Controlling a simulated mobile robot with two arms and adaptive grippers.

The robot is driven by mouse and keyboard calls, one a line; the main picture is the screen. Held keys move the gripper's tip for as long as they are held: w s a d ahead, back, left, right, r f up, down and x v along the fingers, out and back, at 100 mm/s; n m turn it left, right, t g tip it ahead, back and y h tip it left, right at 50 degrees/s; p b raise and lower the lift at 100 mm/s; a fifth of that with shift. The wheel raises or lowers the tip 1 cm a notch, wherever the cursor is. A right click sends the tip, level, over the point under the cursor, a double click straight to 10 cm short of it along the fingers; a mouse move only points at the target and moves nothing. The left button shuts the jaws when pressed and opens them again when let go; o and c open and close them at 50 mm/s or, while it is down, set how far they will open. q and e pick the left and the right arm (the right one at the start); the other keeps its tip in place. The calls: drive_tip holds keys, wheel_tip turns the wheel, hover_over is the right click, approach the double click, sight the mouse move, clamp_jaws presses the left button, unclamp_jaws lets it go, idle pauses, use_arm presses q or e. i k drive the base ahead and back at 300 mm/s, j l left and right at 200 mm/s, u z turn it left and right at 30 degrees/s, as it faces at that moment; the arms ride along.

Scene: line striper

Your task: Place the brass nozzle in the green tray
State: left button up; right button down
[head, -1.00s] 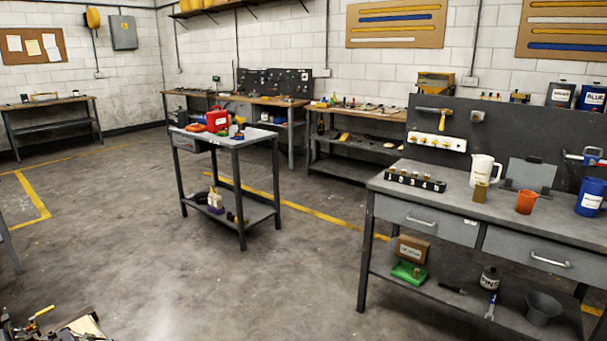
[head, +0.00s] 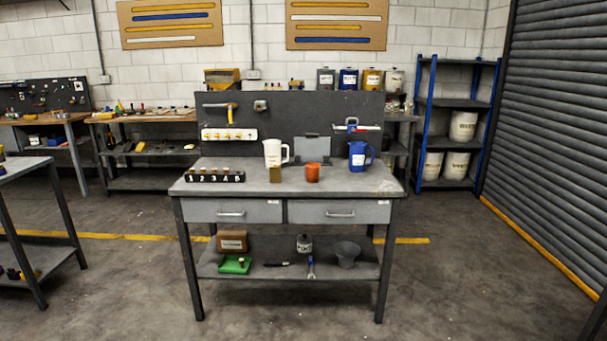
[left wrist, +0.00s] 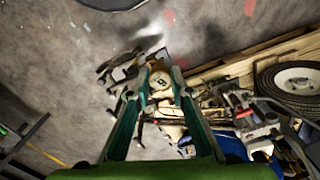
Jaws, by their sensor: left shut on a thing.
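The green tray (head: 235,265) lies on the lower shelf of the grey bench (head: 290,212), at the left, in front of a brown box. A small reddish thing shows at its right side, too small to name. In the left wrist view my left gripper (left wrist: 160,72) is shut on a small round, pale brass-coloured piece marked with a 6, which looks like the brass nozzle (left wrist: 160,82). It is held over the floor, away from the bench. My right gripper is in neither view.
A brown box (head: 232,241), a small can (head: 304,243), a wrench (head: 311,267) and a grey bucket (head: 347,253) share the lower shelf. A numbered black rack (head: 214,175) stands on top. The floor before the bench is clear. A wheel (left wrist: 292,80) and clutter lie below my left wrist.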

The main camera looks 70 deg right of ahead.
sight(229, 267)
drive_tip(key=l+z, duration=0.1)
drive_tip(key=z, duration=0.3)
drive_tip(key=i+z, duration=0.1)
drive_tip(key=z, duration=0.3)
drive_tip(key=l+z, duration=0.1)
drive_tip(key=z, duration=0.25)
drive_tip(key=i+z, duration=0.1)
drive_tip(key=z, duration=0.3)
drive_tip(key=i+z, duration=0.85)
drive_tip(key=i+j+z, duration=0.45)
drive_tip(key=i+l, duration=0.1)
drive_tip(key=i, duration=0.05)
